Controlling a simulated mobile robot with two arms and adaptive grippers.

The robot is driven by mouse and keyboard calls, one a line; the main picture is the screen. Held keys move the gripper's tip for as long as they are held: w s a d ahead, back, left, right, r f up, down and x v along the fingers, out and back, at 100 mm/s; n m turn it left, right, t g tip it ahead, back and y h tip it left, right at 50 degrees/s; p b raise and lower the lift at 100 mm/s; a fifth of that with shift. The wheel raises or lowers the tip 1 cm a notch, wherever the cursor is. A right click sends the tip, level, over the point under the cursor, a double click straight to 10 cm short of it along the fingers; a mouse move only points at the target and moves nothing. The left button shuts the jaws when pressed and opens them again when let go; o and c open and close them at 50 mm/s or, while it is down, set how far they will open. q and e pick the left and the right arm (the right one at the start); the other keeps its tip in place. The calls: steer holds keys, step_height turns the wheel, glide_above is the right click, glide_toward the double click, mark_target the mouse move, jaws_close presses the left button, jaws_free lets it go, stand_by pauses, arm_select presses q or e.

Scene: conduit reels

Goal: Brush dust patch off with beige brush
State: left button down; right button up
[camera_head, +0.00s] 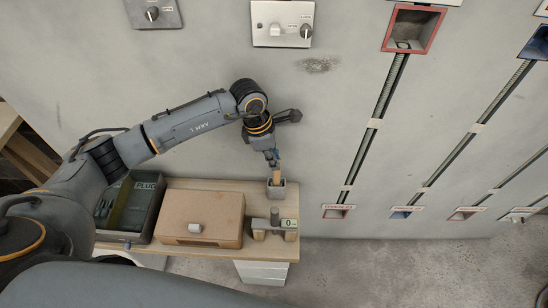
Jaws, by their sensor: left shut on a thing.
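The dust patch (317,65) is a dark speckled smudge on the grey wall, just below and right of a switch plate. My left gripper (273,160) points down above the bench and is shut on the top of the beige brush (276,177). The gripper is well below the dust patch in the picture. My right gripper is not in view.
Switch plates (283,23) and a red-framed recess (413,29) are on the wall. Conduits run down at right.

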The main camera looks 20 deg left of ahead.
arm_select(q)
steer(key=shift+r, duration=0.35)
steer(key=shift+r+p, duration=0.55)
steer(key=shift+r, duration=0.15)
stand_by(0.4)
steer(key=shift+d+p+v, duration=0.2)
steer(key=shift+p+v, duration=0.4)
steer(key=shift+v, duration=0.35)
steer(key=shift+d+p+v, duration=0.25)
steer(key=shift+p+v, duration=0.35)
steer(key=shift+v, duration=0.55)
steer(key=shift+d+p+v, duration=0.25)
steer(key=shift+p+v, duration=0.35)
steer(key=shift+v, duration=0.5)
steer(key=shift+w+r, duration=0.2)
steer(key=shift+r, duration=0.15)
